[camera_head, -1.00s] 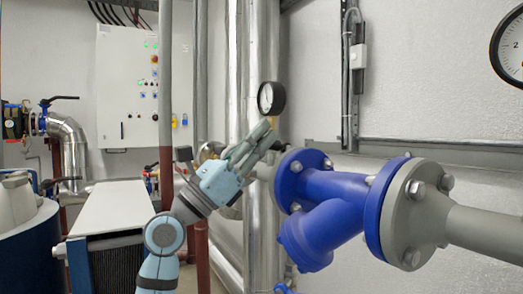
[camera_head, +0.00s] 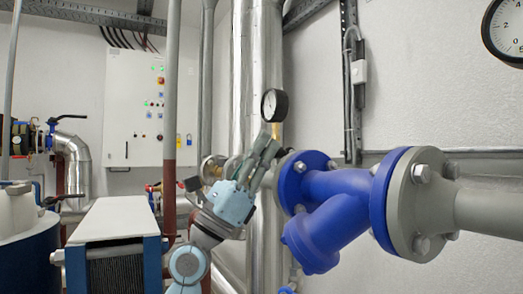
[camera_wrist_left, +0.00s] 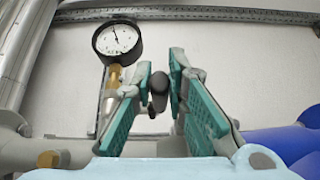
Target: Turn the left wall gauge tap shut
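The left gauge (camera_head: 274,105) has a black rim and white dial and stands above the pipe in the head view. It also shows in the left wrist view (camera_wrist_left: 118,41), on a brass stem (camera_wrist_left: 112,78). My left gripper (camera_head: 267,145) is just below this gauge. In the left wrist view its teal-padded fingers (camera_wrist_left: 161,68) are apart, one on each side of a dark rounded piece (camera_wrist_left: 159,88) that looks like the tap's handle. Small gaps show beside it, so a grip is not visible. In the head view the fingers hide the tap. My right gripper is not in view.
A blue flanged valve body (camera_head: 335,205) stands close to the right of the gripper. A vertical silver pipe (camera_head: 241,75) rises behind it. A second, larger gauge (camera_head: 507,30) is at the upper right. A grey control cabinet (camera_head: 135,90) hangs on the back wall.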

